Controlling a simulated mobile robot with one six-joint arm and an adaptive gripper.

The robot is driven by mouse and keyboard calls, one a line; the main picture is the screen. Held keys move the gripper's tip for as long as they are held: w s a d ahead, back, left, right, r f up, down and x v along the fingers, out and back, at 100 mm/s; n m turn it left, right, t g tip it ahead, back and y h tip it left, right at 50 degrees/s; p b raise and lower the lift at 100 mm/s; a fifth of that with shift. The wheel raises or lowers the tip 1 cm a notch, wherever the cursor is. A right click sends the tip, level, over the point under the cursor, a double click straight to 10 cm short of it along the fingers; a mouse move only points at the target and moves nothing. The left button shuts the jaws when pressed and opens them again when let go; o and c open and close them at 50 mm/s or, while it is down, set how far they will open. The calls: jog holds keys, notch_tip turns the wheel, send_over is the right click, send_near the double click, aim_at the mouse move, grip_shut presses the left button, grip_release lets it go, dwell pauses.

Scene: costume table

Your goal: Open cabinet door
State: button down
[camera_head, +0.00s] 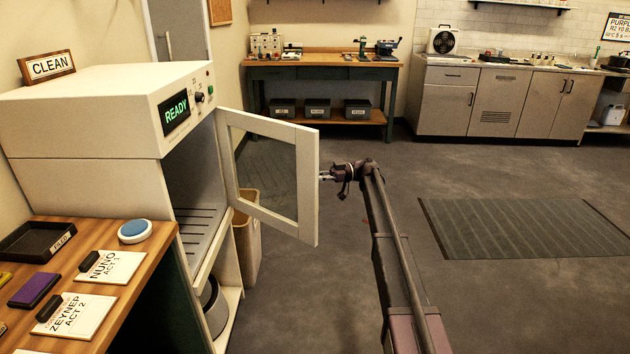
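The cabinet (80,115) is a cream box on the left with a lit "READY" display. Its door (306,185), a white frame around a glass pane, stands swung wide open to the right on its left edge. The cabinet's dark inside with a slatted floor shows. My gripper (326,176) is at the outer right edge of the door, near mid height. Its fingertips are small and partly hidden by the door's edge, so I cannot tell whether they hold a handle.
A wooden table (147,258) with cards, a tray and a blue round pad stands at the front left. A bin (247,240) is behind the door. A workbench (320,60) and grey counter units (500,98) line the back. The floor on the right, with a mat (520,228), is clear.

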jog(key=shift+s+d, duration=0.1)
jog(key=shift+s, duration=0.1)
jog(key=c, duration=0.6)
grip_release()
jog(key=shift+c, duration=0.2)
jog(key=shift+w, duration=0.1)
jog(key=v, duration=1.1)
jog(key=shift+d, duration=0.35)
jog(key=shift+w, duration=0.15)
